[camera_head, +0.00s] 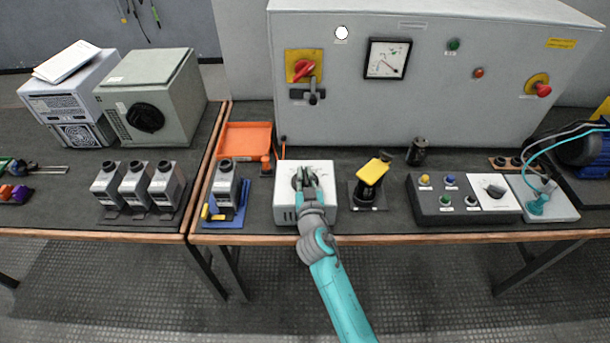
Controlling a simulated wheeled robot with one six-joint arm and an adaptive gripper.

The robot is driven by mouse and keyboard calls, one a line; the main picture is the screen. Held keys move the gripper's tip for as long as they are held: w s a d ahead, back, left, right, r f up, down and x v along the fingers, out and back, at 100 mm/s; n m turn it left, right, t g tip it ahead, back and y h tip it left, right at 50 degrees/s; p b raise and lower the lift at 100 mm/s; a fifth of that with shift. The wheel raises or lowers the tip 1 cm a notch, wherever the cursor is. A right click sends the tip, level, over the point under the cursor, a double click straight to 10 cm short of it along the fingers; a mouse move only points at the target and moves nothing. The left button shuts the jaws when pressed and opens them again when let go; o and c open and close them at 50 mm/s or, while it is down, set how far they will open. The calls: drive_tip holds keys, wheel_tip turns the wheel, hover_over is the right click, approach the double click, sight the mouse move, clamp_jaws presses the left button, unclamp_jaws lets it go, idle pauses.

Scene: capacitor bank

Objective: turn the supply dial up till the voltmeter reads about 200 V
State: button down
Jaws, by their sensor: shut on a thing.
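The supply dial (297,178) is a dark knob on top of a white box (320,214) at the front edge of the bench. My gripper (306,178) reaches it from the front and is shut on it, with its fingers on the knob. The fingers hide much of the dial and any marks around it. The voltmeter (388,58) is a square dark-framed gauge with a white face on the large grey cabinet behind. A thin dark needle shows in its lower right part, but the scale numbers are too small to read.
A yellow-topped black device (370,178) stands just right of the white box. A grey module on a blue base (228,190) stands to its left, and an orange tray (245,138) lies behind. A control panel (460,212) with buttons sits farther right.

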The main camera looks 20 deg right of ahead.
drive_tip(key=shift+f+m+h, duration=0.1)
drive_tip(key=shift+m+h, duration=0.2)
drive_tip(key=shift+h, duration=0.2)
drive_tip(key=shift+m+g+h, duration=0.3)
drive_tip(key=shift+m+h, duration=0.2)
drive_tip(key=shift+h, duration=0.4)
drive_tip(key=c, duration=1.2)
unclamp_jaws()
drive_tip(key=v, duration=1.2)
